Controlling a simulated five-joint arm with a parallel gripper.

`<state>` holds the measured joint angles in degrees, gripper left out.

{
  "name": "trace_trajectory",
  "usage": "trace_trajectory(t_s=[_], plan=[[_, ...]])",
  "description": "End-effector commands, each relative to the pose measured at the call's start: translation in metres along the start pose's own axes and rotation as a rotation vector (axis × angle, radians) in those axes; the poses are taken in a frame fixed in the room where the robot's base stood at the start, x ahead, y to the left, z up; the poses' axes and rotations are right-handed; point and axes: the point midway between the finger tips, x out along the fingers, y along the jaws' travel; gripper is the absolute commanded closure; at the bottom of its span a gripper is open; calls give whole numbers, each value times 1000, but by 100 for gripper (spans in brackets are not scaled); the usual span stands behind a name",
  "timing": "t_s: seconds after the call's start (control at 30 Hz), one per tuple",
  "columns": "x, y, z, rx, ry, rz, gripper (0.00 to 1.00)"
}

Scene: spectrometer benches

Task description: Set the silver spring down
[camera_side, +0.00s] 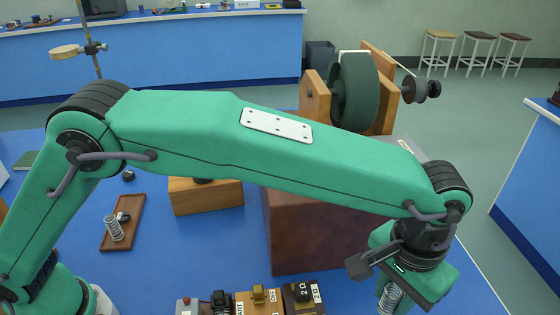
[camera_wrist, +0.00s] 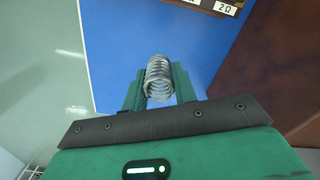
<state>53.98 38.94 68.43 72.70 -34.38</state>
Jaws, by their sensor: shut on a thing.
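The silver spring (camera_wrist: 158,78) is held between the green fingers of my gripper (camera_wrist: 157,88) in the wrist view. In the side view the spring (camera_side: 390,298) hangs below my gripper at the lower right, cut by the bottom edge of the picture. My gripper is shut on it. The blue bench top (camera_wrist: 120,45) shows beyond the spring in the wrist view. I cannot tell whether the spring touches the bench.
A wooden tray (camera_side: 107,240) holds another grey spring (camera_side: 114,229) and a small dark piece. A large brown block (camera_side: 305,235) stands left of my gripper. Labelled boxes (camera_side: 258,304) stand at the front. The bench's right edge (camera_side: 487,280) is near my gripper.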

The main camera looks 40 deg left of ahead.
Motion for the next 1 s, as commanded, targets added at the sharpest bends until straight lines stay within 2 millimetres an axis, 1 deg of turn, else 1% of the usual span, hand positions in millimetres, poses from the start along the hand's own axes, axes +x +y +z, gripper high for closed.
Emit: trace_trajectory(t_s=[0.03, 0.2, 0.3, 0.57, 0.77, 1.0], plan=[[10, 0, 0, 0, -4, -2, 94], [34, 0, 0, 0, -2, -2, 94], [40, 0, 0, 0, -1, -1, 94], [44, -3, -4, -1, -1, -1, 94], [56, -14, -20, -3, -1, -1, 94], [79, -36, -52, -4, -2, -1, 94]])
